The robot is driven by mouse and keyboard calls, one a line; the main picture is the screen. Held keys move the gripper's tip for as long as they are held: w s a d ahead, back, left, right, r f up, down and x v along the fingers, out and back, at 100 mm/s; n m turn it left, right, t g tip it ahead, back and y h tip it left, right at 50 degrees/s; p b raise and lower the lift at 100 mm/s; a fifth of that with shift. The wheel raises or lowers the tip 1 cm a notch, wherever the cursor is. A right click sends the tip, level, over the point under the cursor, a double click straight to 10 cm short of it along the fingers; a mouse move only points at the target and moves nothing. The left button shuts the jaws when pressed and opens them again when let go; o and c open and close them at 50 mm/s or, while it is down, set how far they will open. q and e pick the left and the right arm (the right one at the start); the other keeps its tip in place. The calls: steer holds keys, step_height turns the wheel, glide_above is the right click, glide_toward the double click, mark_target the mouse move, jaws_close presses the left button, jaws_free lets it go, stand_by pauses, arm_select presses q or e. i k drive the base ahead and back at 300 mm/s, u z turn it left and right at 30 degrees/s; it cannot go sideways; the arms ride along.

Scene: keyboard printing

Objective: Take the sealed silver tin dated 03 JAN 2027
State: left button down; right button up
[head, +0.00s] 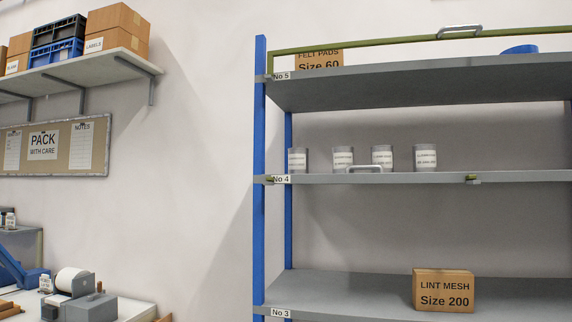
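Several small silver tins with white labels stand upright in a row on the shelf marked No 4: a far-left tin (297,161), a second tin (343,159), a third tin (382,157) and a right-hand tin (425,158). Their label print is too small to read, so I cannot tell which one carries 03 JAN 2027 or which are sealed. A light handle at the shelf edge partly covers the foot of the third tin. Neither of my grippers is in view.
The blue-posted rack (260,170) has a Lint Mesh Size 200 box (443,291) on shelf No 3 and a Felt Pads box (320,59) on No 5. Shelf No 4 is clear right of the tins. A bench (125,309) with a grey machine stands lower left.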

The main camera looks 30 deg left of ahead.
mark_target(424, 157)
steer(key=z, duration=0.05)
steer(key=k, duration=0.1)
steer(key=u, duration=2.05)
steer(key=i, duration=1)
steer(key=z, duration=2)
steer(key=k, duration=0.5)
steer(key=z, duration=2)
steer(key=i, duration=1.55)
steer(key=u, duration=0.05)
